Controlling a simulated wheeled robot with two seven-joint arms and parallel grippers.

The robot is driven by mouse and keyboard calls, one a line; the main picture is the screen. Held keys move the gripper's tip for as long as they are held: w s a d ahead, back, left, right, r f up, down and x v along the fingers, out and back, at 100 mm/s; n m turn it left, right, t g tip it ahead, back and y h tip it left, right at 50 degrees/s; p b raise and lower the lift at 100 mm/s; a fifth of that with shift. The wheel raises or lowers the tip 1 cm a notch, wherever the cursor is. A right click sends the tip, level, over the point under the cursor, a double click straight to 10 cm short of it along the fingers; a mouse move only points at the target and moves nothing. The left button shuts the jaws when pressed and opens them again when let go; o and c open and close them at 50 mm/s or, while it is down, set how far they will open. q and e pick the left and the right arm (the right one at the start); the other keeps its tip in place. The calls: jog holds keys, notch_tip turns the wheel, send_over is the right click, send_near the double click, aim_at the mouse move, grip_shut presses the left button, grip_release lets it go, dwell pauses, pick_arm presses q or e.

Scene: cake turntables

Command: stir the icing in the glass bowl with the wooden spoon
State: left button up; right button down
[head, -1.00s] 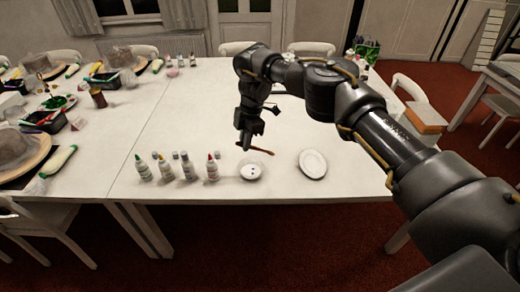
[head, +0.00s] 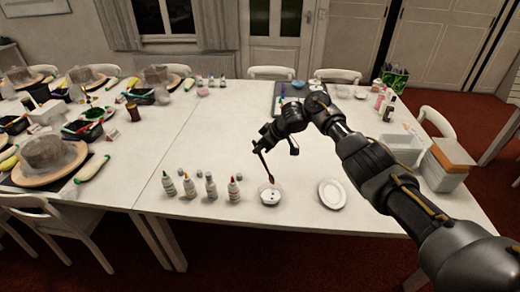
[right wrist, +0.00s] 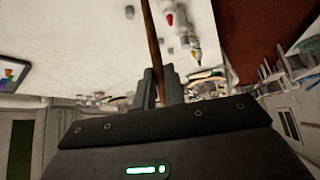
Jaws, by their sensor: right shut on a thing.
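The small glass bowl (head: 262,200) stands on the white table near its front edge, with pale icing and dark spots in it. My right gripper (head: 261,146) is shut on the wooden spoon (head: 266,168) above and behind the bowl. The spoon hangs steeply down, its head at the bowl's back rim; I cannot tell whether it touches the icing. In the right wrist view the spoon's handle (right wrist: 152,45) runs up from between the fingers (right wrist: 161,86); the bowl is not visible there. My left gripper is not in view.
Several icing bottles (head: 210,188) stand in a row left of the bowl. A white oval plate (head: 332,194) lies to its right. White boxes (head: 400,152) stand at the right edge. Cakes on boards crowd the left table.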

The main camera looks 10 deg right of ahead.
jog(key=shift+w+d+m+t+p, duration=0.1)
jog(key=shift+w+m+t+p, duration=0.25)
jog(key=shift+m, duration=0.25)
jog(key=w+d+f+m+t+h+p, duration=0.1)
jog(key=d+f+m+t+h+p, duration=0.2)
jog(key=d+f+m+t, duration=0.2)
jog(key=shift+w+f+m+h, duration=0.15)
jog(key=shift+f+m+h, duration=0.15)
jog(key=shift+m, duration=0.6)
jog(key=shift+f, duration=0.1)
notch_tip(320, 180, down, 8)
jog(key=b, duration=0.8)
